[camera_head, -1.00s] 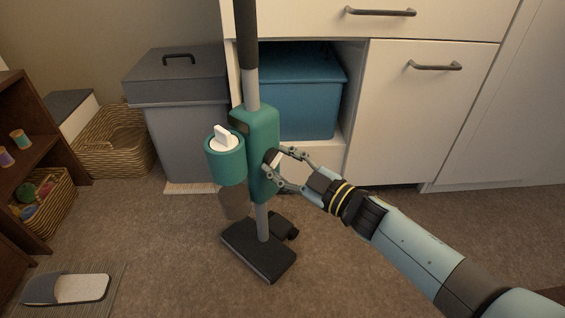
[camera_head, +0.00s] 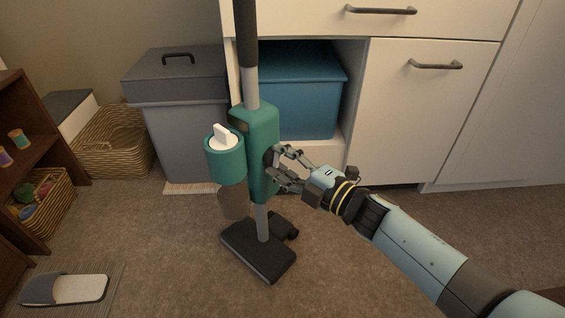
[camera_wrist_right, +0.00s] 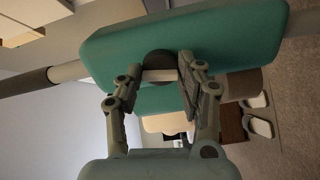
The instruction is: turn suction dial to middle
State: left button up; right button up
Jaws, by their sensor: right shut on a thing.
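The teal stick vacuum (camera_head: 262,135) stands upright on its dark floor head (camera_head: 258,252), and its teal body fills the top of the right wrist view (camera_wrist_right: 230,40). The suction dial, a dark round base (camera_wrist_right: 158,60) with a pale bar-shaped grip (camera_wrist_right: 160,75), is on the side of the body facing my right gripper. My right gripper (camera_head: 273,163) is at that side, its fingers shut on the dial's grip; the fingers also show in the right wrist view (camera_wrist_right: 160,80). In the head view the fingers hide most of the dial. My left gripper is not in view.
A white knob (camera_head: 222,134) tops the vacuum's teal canister (camera_head: 225,165). Behind stand a grey lidded bin (camera_head: 185,130), a blue box (camera_head: 300,95) in a white cabinet (camera_head: 400,130) and a wicker basket (camera_head: 115,150). A slipper (camera_head: 80,289) lies front left. Carpet at front is clear.

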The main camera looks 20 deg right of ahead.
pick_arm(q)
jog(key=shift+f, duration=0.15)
pick_arm(e)
jog(key=shift+s+f+n, duration=0.1)
jog(key=shift+n, duration=0.9)
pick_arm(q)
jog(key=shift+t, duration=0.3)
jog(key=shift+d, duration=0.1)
pick_arm(e)
jog(key=o, duration=1.2)
jog(key=shift+c, duration=0.2)
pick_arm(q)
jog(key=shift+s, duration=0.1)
pick_arm(e)
jog(key=v, duration=1.2)
